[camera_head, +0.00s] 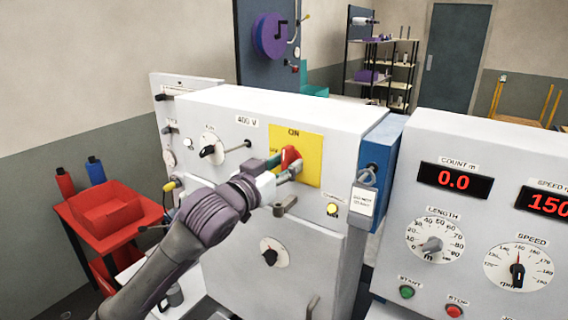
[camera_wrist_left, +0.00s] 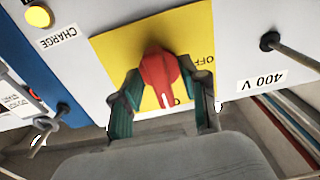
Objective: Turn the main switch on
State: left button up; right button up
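The main switch is a red rotary knob (camera_head: 290,156) on a yellow plate (camera_head: 311,146) on the white cabinet's front. ON is printed at the plate's top in the head view. In the left wrist view the plate is upside down, and the white mark on the knob (camera_wrist_left: 158,70) points down the picture, with OFF lettering to the right. My left gripper (camera_head: 281,166) is at the knob. My right gripper is not in view.
A yellow CHARGE button (camera_wrist_left: 38,16) sits beside the plate, and a blue box with a padlock (camera_head: 367,176) is on the cabinet's right side. A control panel (camera_head: 462,207) with dials and displays stands right. A red bin (camera_head: 104,207) stands left.

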pick_arm(q)
jog(key=v, duration=0.7)
dwell(0.5)
